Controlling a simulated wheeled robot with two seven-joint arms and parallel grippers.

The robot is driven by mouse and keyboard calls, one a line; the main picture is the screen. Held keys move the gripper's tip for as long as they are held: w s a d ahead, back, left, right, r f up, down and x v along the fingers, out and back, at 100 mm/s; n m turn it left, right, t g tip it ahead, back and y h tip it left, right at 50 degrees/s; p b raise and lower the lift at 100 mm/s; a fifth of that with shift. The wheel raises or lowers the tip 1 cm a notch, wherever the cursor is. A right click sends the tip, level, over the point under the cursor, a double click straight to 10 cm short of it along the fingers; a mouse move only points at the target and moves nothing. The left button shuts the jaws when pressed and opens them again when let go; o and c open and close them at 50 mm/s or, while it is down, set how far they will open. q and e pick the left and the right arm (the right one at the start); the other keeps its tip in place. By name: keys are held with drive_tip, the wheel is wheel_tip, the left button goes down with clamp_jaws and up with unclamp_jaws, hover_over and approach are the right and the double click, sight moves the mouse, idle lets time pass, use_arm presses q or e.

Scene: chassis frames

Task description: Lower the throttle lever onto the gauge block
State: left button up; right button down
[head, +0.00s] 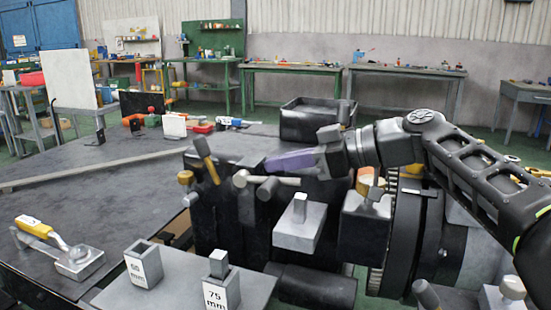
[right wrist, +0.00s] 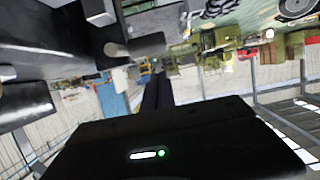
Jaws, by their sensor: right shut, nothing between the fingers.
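My right gripper (head: 272,162) comes in from the right in the head view, its purple-tinted fingers pointing left. It is shut and empty, above the dark machine body (head: 230,220). Several levers stand near it: an upright one with a yellow-brown grip (head: 206,160) and a pale horizontal handle (head: 270,180) close below the fingers. I cannot tell which is the throttle lever. Gauge blocks marked 55 mm (head: 142,268) and 75 mm (head: 221,292) stand upright on a grey plate at the front, well away from my gripper. My left gripper is not in view.
A yellow-handled tool on a metal base (head: 75,258) lies at the left. A grey block with a peg (head: 298,230) stands front of centre. A black bin (head: 312,120) is behind my gripper. The dark tabletop (head: 110,195) at left is mostly clear.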

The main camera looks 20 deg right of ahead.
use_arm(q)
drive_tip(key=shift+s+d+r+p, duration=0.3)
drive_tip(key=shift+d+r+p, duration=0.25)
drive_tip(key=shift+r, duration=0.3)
use_arm(e)
drive_tip(key=v, duration=1)
drive_tip(key=shift+s+d, duration=0.2)
drive_tip(key=shift+d, duration=0.05)
wheel_tip(320, 180, up, 10)
drive_tip(key=w+g+h+p, duration=0.1)
drive_tip(key=p, duration=1.6)
use_arm(q)
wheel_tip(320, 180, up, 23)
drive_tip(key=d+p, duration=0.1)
drive_tip(key=p, duration=0.4)
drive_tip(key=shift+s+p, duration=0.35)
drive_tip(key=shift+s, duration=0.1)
use_arm(e)
drive_tip(key=f+h, duration=0.1)
drive_tip(key=a+f+g, duration=0.1)
drive_tip(key=f, duration=0.1)
drive_tip(key=w+a+f+h, duration=0.1)
drive_tip(key=shift+f+g+h, duration=0.25)
drive_tip(key=shift+g+h, duration=0.05)
